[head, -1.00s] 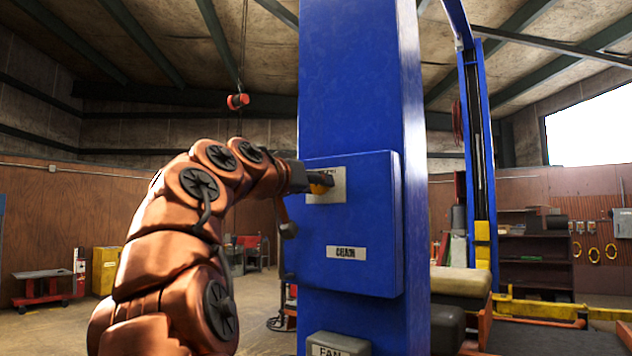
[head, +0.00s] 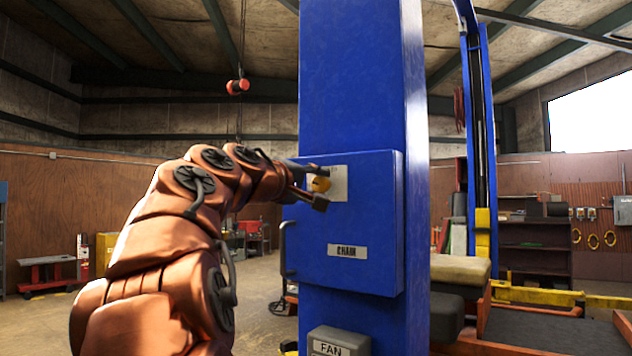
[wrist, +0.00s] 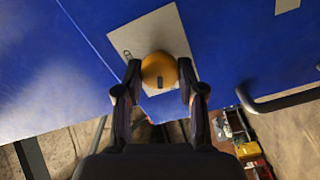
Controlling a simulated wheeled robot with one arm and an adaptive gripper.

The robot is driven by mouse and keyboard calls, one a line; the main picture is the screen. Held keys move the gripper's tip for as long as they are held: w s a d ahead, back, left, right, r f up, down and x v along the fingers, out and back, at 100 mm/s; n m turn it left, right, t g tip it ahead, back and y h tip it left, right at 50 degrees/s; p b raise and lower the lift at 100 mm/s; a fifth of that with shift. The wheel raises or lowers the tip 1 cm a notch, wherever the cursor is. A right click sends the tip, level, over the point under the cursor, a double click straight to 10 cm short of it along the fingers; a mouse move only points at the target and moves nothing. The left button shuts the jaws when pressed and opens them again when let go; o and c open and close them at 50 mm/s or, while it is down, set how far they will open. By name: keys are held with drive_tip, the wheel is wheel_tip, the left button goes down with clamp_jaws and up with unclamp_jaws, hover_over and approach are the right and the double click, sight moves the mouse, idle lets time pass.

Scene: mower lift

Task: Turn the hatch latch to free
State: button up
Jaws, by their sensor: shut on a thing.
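The hatch latch is a round yellow-orange knob (wrist: 159,68) with a small dark mark, on a pale plate (wrist: 180,35) with small symbols. In the head view the knob (head: 320,185) shows between my fingers, near the top of the blue hatch (head: 365,220) labelled CHAIN. My gripper (head: 319,187) is shut on the knob, with one finger above and one below it in the head view. In the wrist view my gripper (wrist: 160,77) has a dark finger on each side of the knob. The hatch looks closed against the blue post.
A dark bar handle (head: 287,248) sits on the hatch's left edge and shows in the wrist view (wrist: 285,100). A grey FAN box (head: 338,341) is lower on the blue post (head: 360,80). A padded bench (head: 460,270) stands right of the post. Open floor lies left.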

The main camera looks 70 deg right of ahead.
drive_tip(key=shift+f+n, duration=0.1)
drive_tip(key=shift+n, duration=2)
drive_tip(key=o, duration=1.1)
drive_tip(key=v, duration=1.2)
